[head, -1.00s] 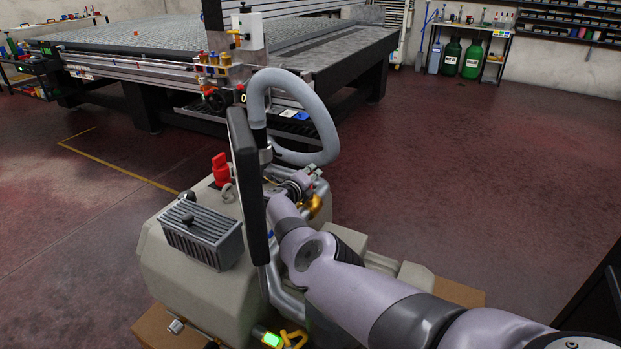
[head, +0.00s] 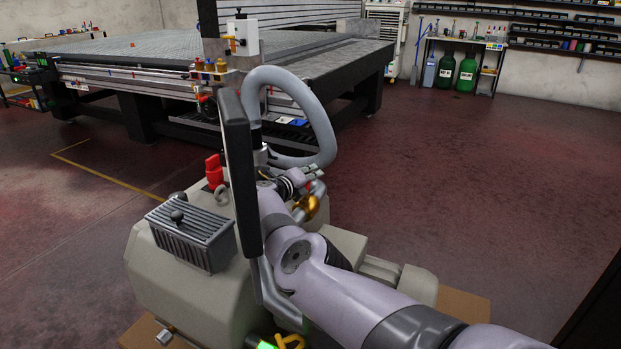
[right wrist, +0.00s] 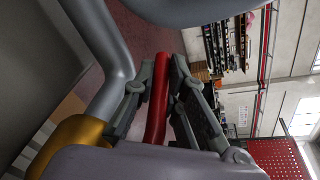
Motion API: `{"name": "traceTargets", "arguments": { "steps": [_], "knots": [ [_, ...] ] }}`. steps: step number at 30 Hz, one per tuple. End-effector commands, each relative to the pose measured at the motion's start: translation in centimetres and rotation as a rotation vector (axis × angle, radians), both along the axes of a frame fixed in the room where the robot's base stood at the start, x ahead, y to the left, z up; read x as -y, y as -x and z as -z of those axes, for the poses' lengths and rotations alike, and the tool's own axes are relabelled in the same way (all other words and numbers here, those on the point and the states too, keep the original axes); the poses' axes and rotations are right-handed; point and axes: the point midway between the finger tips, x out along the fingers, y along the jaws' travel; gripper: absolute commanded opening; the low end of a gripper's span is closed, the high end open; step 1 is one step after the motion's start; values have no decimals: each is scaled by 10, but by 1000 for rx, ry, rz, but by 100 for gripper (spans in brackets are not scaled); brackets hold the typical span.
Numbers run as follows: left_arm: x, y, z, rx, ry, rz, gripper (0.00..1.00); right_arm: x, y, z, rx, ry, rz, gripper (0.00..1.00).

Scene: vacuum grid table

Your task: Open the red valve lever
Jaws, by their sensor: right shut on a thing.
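The red valve lever (right wrist: 157,105) shows in the right wrist view between the two fingers of my right gripper (right wrist: 168,75), which is shut on it. In the head view my right gripper (head: 312,178) is at the pipework behind the beige pump, beside the brass valve body (head: 309,206). Only a small bit of red shows there, and the gripper mostly hides the lever. Brass also shows at the lower left of the right wrist view (right wrist: 75,142). My left gripper is not in view.
The beige pump (head: 165,275) carries a ribbed grey box (head: 190,237) and a separate red part (head: 214,172). A thick grey hose (head: 318,120) arches just behind my right gripper. The large grid table (head: 130,50) stands behind. The floor to the right is clear.

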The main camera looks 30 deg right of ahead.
Motion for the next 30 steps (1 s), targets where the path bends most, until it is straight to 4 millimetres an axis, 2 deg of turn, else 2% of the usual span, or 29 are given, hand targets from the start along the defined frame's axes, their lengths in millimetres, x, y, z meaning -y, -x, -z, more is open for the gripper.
{"name": "traceTargets", "arguments": {
  "steps": [10,11,19,30],
  "knots": [
    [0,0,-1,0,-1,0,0,2,0,-3,2,4,4,0],
    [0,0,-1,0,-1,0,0,2,0,-3,2,4,4,14],
    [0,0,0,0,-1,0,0,1,0,-1,0,2,2,32],
    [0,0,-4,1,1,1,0,0,0,-1,-1,0,-4,33]
  ]
}}
